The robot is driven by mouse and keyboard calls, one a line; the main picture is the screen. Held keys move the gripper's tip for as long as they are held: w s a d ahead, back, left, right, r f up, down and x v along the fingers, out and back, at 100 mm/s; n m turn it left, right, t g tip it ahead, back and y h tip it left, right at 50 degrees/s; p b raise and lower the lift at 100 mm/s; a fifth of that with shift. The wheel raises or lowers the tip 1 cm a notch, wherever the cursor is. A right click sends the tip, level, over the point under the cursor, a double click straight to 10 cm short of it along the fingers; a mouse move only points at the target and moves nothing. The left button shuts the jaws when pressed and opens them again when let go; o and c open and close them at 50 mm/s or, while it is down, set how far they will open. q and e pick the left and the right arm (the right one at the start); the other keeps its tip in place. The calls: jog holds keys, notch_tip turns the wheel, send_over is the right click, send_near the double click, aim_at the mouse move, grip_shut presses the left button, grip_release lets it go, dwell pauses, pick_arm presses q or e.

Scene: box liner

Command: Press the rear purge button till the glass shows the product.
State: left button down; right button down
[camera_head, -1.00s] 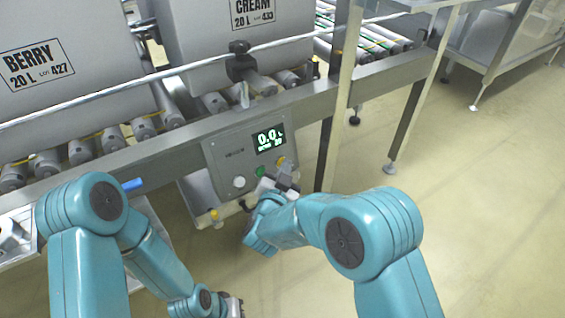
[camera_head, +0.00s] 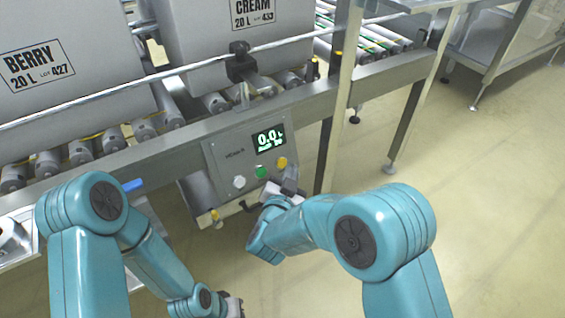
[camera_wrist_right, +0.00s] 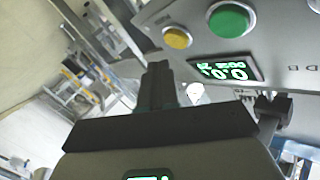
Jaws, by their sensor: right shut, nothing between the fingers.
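The grey control panel (camera_head: 222,160) carries a lit display (camera_head: 268,140) reading 0.0 with a blurred second line. Below it sit a white button (camera_head: 239,182), a green button (camera_head: 262,172) and a yellow button (camera_head: 282,162). Which is the purge button cannot be read. My right gripper (camera_head: 290,180) is shut and empty, just below the yellow button and apart from it. In the right wrist view its shut fingers (camera_wrist_right: 158,76) point up below the yellow button (camera_wrist_right: 177,38); the green button (camera_wrist_right: 230,20) is to the right. My left gripper (camera_head: 233,305) is low, mostly hidden. I cannot make out the glass.
A BERRY box (camera_head: 75,60) and a CREAM box (camera_head: 215,50) stand on the roller conveyor (camera_head: 145,132). A steel post (camera_head: 340,110) rises right of the panel. A yellow-topped fitting (camera_head: 215,214) sits below the panel.

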jog(key=shift+s+d+r, duration=0.35)
jog(key=shift+s+d, duration=0.25)
jog(key=shift+s, duration=0.2)
jog(key=shift+s+d+r, duration=0.35)
jog(key=shift+s+d, duration=0.25)
jog(key=shift+s, duration=0.2)
jog(key=s+d+r+p, duration=0.5)
jog(key=s+r, duration=0.3)
jog(key=r, duration=0.2)
jog(key=shift+d+p, duration=0.4)
